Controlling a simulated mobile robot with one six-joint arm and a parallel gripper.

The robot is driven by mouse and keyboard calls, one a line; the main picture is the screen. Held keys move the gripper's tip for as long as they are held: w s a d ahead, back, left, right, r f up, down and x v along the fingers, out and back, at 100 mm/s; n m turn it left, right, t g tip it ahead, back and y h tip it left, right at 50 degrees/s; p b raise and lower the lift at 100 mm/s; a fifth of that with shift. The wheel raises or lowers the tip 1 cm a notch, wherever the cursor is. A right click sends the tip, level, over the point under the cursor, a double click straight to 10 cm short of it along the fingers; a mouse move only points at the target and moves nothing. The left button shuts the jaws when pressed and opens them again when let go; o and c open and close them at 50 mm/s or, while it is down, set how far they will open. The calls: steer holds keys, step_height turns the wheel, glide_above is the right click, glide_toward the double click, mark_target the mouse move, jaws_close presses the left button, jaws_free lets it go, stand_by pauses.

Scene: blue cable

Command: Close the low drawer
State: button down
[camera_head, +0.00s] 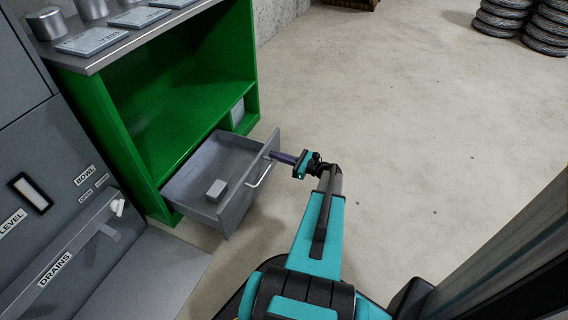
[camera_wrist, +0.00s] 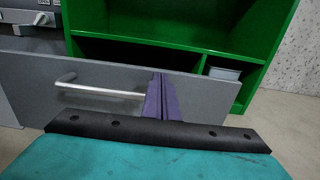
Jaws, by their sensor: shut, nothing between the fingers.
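The low grey drawer (camera_head: 225,168) stands pulled out of the bottom of the green cabinet (camera_head: 180,115) in the head view. A small grey block lies inside it. Its front panel (camera_wrist: 100,85) with a silver bar handle (camera_wrist: 98,91) fills the middle of the wrist view; the handle (camera_head: 262,172) also shows in the head view. My gripper (camera_head: 275,156) is shut and empty, its purple fingers pointing at the drawer front. In the wrist view the fingers (camera_wrist: 161,97) lie at the right end of the handle. I cannot tell whether they touch the panel.
A grey machine (camera_head: 60,200) with labels stands left of the cabinet. Metal cylinders and plates rest on the cabinet top (camera_head: 125,45). A small grey box (camera_head: 237,112) sits in a cabinet compartment. Stacked discs (camera_head: 520,22) stand far right. The concrete floor (camera_head: 420,130) is clear.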

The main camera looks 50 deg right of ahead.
steer(key=shift+b+x, duration=0.35)
steer(key=shift+x, duration=0.9)
